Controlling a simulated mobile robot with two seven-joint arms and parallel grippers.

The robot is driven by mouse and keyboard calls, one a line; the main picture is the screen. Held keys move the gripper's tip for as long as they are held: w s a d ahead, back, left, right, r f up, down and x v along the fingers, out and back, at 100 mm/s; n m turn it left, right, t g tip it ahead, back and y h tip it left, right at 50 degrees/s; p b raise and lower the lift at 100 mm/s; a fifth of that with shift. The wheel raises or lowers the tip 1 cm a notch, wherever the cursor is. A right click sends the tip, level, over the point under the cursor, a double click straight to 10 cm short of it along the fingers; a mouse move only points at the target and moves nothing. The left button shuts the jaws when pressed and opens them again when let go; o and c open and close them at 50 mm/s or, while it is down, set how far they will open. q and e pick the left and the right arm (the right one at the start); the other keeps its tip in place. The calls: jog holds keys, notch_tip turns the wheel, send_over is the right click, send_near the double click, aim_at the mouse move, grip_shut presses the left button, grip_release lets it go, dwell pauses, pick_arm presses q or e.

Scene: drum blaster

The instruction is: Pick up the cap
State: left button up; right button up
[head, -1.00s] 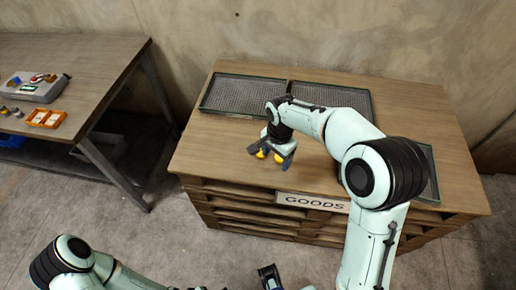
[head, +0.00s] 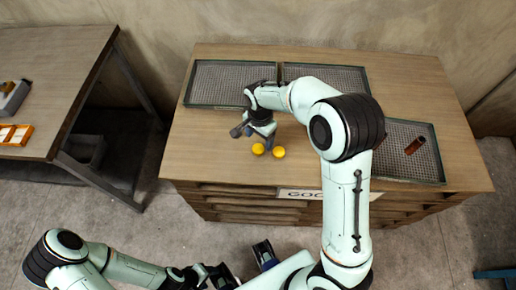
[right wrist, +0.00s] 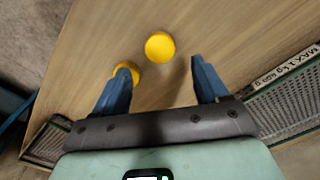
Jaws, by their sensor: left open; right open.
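Two round yellow caps lie close together on the wooden table top, near its front edge: a left cap (head: 258,148) and a right cap (head: 279,152). My right gripper (head: 253,137) is open and empty, just behind them. In the right wrist view, one cap (right wrist: 159,46) shows ahead of the gap between my blue fingers (right wrist: 160,67). The other cap (right wrist: 130,72) is partly hidden by the left finger; I cannot tell whether they touch. My left gripper (head: 245,264) is open and empty at the bottom, in front of the table and away from the caps.
Two mesh trays (head: 188,98) (head: 366,90) stand at the back of the table. A third tray (head: 440,170) at the right holds a reddish-brown cylinder (head: 415,145). The table's front middle is otherwise clear.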

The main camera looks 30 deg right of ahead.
aim_at(259, 148)
jog(key=f, duration=0.5)
jog(key=shift+a+f, duration=0.15)
jog(key=shift+a, duration=0.05)
jog(key=c, duration=1.1)
